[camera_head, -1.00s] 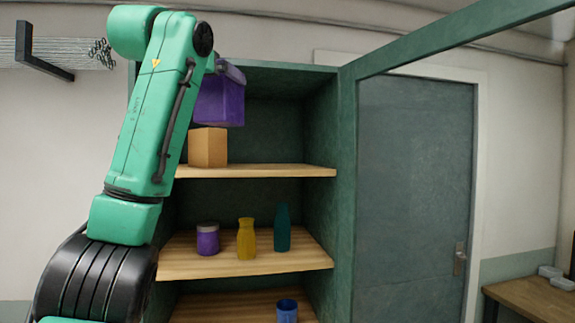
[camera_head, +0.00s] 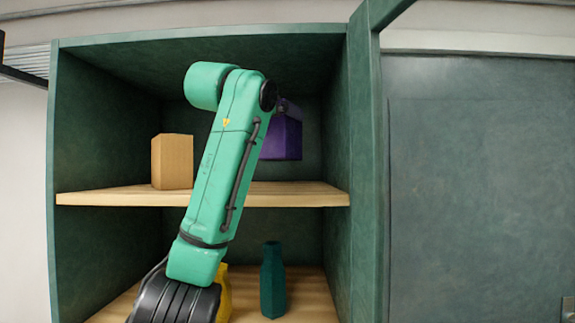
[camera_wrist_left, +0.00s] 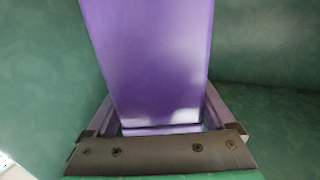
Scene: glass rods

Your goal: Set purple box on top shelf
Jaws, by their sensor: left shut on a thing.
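The purple box (camera_head: 283,138) is in the upper compartment of the green cupboard in the head view, partly hidden by my left arm. Its lower edge shows above the top shelf (camera_head: 300,194), with a strip of dark back wall between them. My left gripper (camera_head: 286,106) is shut on the box at its upper part; the fingers are mostly hidden there. In the left wrist view the purple box (camera_wrist_left: 150,60) stands between the gripper's two fingers (camera_wrist_left: 160,118). My right gripper is not in view.
A tan box (camera_head: 172,162) stands on the top shelf left of my arm. Below are a teal bottle (camera_head: 272,282) and a yellow vase (camera_head: 223,295), partly hidden. The shelf's right part under the purple box is clear. The cupboard's right side wall (camera_head: 350,150) is close by.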

